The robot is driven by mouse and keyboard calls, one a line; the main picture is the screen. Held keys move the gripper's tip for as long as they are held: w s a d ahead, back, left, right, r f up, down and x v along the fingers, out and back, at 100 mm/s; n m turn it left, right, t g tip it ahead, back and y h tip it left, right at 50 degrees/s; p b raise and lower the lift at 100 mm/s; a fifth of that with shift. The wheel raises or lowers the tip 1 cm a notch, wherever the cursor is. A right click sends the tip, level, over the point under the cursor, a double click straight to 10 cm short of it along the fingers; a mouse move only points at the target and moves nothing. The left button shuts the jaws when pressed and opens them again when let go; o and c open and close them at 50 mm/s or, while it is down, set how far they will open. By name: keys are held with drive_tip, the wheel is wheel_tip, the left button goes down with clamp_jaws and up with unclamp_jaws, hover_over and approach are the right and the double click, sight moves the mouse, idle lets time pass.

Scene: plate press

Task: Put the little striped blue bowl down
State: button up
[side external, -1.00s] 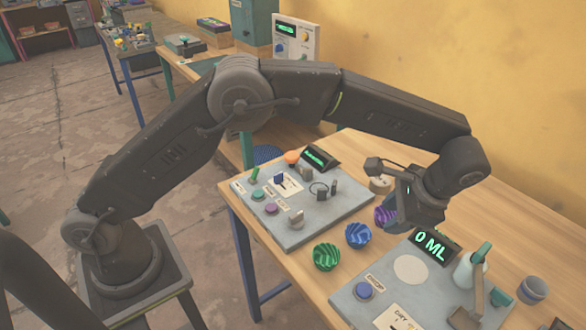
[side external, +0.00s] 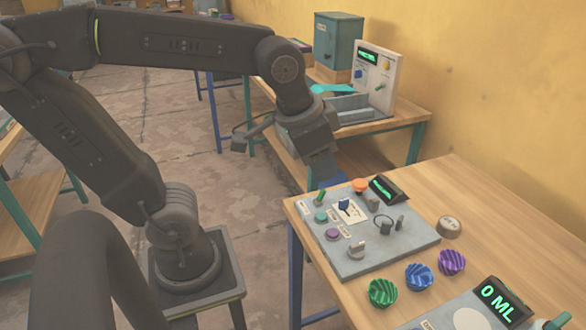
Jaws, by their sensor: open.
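The little striped blue bowl (side external: 419,276) sits on the wooden table, between a ridged green bowl (side external: 383,292) and a ridged purple bowl (side external: 451,262). My gripper (side external: 326,176) is open, up and to the left of the bowls, beyond the far left corner of the grey control panel. It is well apart from the blue bowl. I see nothing held in it, though its fingertips are small and dark. A blue patch (side external: 337,183) shows just behind the fingertips; I cannot tell what it is.
The grey control panel (side external: 352,268) with knobs and a lever stands left of the bowls. A small round labelled block (side external: 451,226) and a dark green-lit display (side external: 385,189) are behind them. A "0 ML" display (side external: 499,302) is at the front right. The table's right side is bare.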

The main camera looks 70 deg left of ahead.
drive_tip(key=shift+n+t, duration=0.6)
drive_tip(key=s, duration=0.1)
drive_tip(key=s+f, duration=0.1)
drive_tip(key=s+a+f, duration=0.1)
drive_tip(key=s, duration=0.1)
